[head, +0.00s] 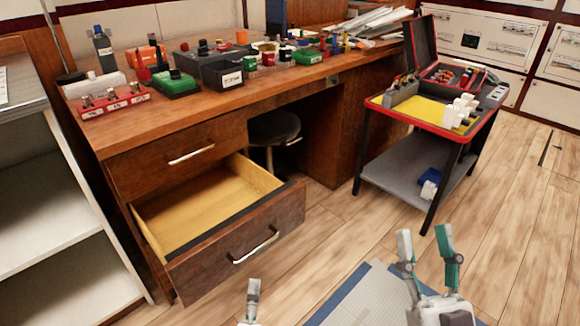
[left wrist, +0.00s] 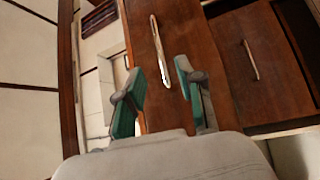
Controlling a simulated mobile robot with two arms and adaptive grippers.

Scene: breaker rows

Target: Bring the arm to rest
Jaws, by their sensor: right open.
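My left gripper shows only partly at the bottom edge of the head view (head: 253,292), low in front of the desk. In the left wrist view (left wrist: 157,82) its two fingers stand apart with nothing between them. My right gripper (head: 428,247) is at the lower right of the head view, above the floor, with its fingers apart and empty. Both grippers are clear of the desk and of the cart.
The wooden desk (head: 130,140) has its lower drawer (head: 235,245) pulled open and empty. Its top holds many small items. A cart (head: 410,165) with a toolbox (head: 421,45) stands right of it. White shelves (head: 60,235) stand at left.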

